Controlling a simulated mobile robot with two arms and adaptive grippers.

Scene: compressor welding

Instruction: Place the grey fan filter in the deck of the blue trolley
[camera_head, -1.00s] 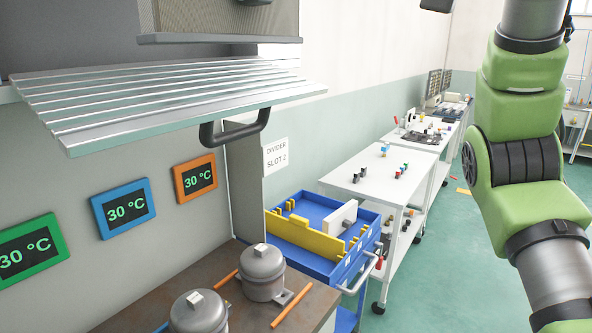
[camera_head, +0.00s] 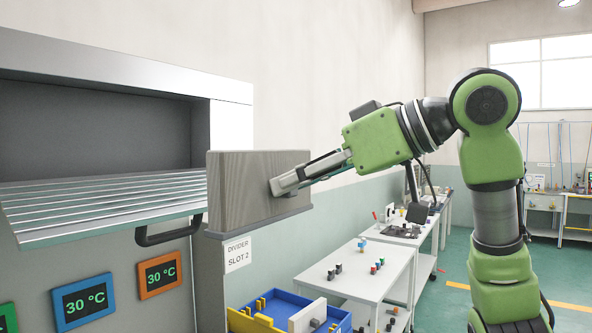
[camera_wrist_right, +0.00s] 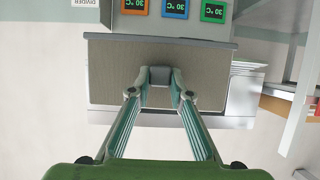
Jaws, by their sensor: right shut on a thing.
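The grey fan filter (camera_head: 240,187) is a flat box with a finely ribbed face and a darker base ledge. My right gripper (camera_head: 286,183) is shut on its right part in the head view and holds it in the air. The wrist view shows the filter (camera_wrist_right: 112,72) too, with the fingertips (camera_wrist_right: 159,78) closed on a small grey handle-like part at its middle. The blue trolley (camera_head: 338,319) is below and to the right of the filter, cut off by the bottom edge. Its deck holds a yellow divider (camera_head: 247,323) and a white divider (camera_head: 305,316). My left gripper is not in view.
A cabinet with a dark open chamber (camera_head: 95,125) and a slatted metal shelf (camera_head: 110,205) with a black handle (camera_head: 165,235) stands left of the filter. A white table (camera_head: 365,270) with small parts stands beyond the trolley. Air right of the filter, below my arm, looks clear.

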